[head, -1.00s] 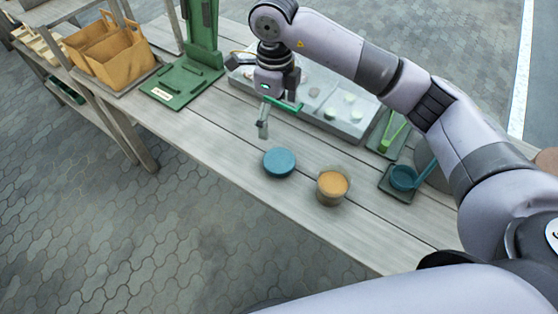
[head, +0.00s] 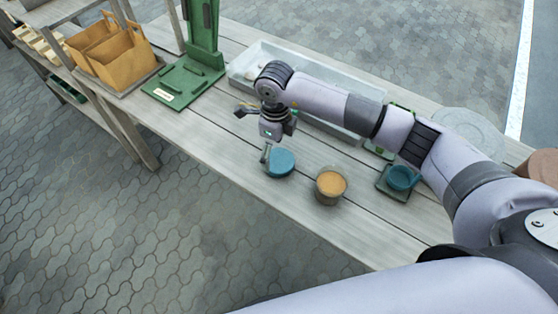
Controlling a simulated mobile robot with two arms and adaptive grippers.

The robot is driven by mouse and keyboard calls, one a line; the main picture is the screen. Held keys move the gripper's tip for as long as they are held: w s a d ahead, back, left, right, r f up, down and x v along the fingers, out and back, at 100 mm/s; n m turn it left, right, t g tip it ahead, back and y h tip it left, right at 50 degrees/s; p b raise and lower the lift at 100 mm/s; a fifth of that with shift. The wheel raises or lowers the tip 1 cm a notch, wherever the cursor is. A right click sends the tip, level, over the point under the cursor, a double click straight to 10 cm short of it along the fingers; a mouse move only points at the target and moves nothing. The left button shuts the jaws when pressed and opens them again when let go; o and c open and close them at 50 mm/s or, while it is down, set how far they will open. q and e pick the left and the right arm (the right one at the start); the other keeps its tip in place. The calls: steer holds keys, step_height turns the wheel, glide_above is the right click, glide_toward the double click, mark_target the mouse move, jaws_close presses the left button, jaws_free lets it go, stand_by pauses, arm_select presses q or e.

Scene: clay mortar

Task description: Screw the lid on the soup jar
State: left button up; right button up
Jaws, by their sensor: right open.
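The blue round lid (head: 281,163) lies flat on the wooden table near its front edge. The soup jar (head: 329,187) stands upright to the right of the lid, a short gap away, uncovered, with orange soup showing at its top. My right gripper (head: 266,155) points down at the left edge of the lid, with one finger showing beside it; the other finger is hidden. It is open, and I cannot tell whether it touches the lid. My left gripper is not in view.
A pale tray (head: 240,75) lies behind my right arm. A blue cup (head: 401,178) sits on a small green mat to the right of the jar. A green stand (head: 185,86) and a cardboard carrier (head: 110,52) are at the back left. The table left of the lid is clear.

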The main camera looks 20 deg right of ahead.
mark_target(277, 159)
steer(key=shift+f, duration=0.15)
step_height(277, 159, down, 5)
steer(key=shift+w+d+r+p, duration=0.1)
steer(key=shift+w+d+p, duration=0.05)
steer(key=shift+p, duration=0.65)
steer(key=c, duration=0.9)
steer(key=shift+r, duration=0.1)
steer(key=shift+c, duration=0.2)
step_height(277, 159, up, 20)
steer(key=b, duration=0.3)
